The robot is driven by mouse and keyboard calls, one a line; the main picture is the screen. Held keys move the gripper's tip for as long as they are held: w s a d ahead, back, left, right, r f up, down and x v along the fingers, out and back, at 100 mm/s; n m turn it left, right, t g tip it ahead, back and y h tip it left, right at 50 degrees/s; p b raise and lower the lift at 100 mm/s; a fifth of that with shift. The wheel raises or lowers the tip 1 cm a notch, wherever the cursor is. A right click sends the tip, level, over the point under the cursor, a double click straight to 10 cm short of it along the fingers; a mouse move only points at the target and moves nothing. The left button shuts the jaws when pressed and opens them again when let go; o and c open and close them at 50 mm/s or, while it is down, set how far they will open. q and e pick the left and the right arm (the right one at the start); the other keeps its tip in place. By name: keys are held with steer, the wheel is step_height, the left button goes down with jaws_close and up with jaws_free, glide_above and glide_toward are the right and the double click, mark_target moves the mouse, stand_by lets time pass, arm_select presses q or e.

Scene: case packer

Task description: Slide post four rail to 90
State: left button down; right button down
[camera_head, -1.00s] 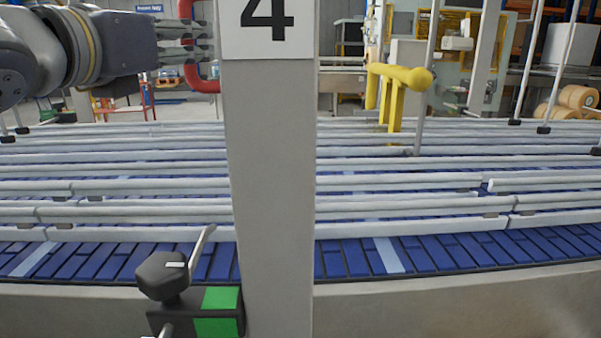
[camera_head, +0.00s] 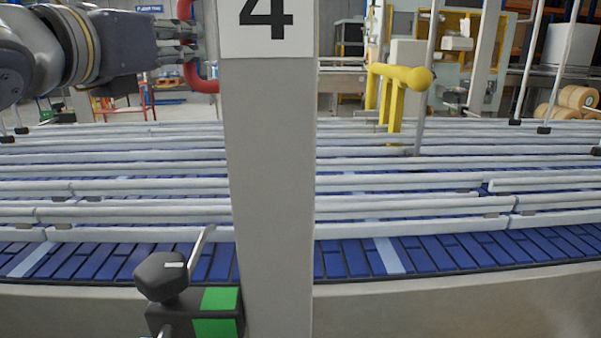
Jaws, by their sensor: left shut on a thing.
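Post four is the grey upright (camera_head: 268,190) in the middle, with a "4" plate (camera_head: 267,28) at its top. A black clamp knob (camera_head: 161,276) with a lever sits at its lower left, on a dark block with green faces (camera_head: 219,314). Several pale guide rails (camera_head: 400,203) run left to right behind the post, over the blue conveyor (camera_head: 440,255). My left gripper (camera_head: 190,48) is at the upper left, above the rails and left of the plate. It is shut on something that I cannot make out. My right gripper is not in view.
A yellow tubular frame (camera_head: 402,76) and a slim grey rod (camera_head: 428,80) stand behind the rails, right of the post. Thin rods with black feet (camera_head: 543,130) stand at the far right. The conveyor's front wall (camera_head: 430,302) runs along the near side.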

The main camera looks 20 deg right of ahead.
arm_select(q)
steer(key=shift+s+f, duration=0.1)
steer(key=shift+s, duration=0.05)
steer(key=shift+s+a+b, duration=0.2)
steer(key=shift+s+b, duration=0.1)
steer(key=shift+s, duration=0.3)
steer(key=shift+s+a, duration=0.1)
steer(key=shift+s, duration=0.05)
steer(key=c, duration=1.4)
jaws_free()
steer(key=shift+c, duration=0.2)
steer(key=shift+b, duration=0.3)
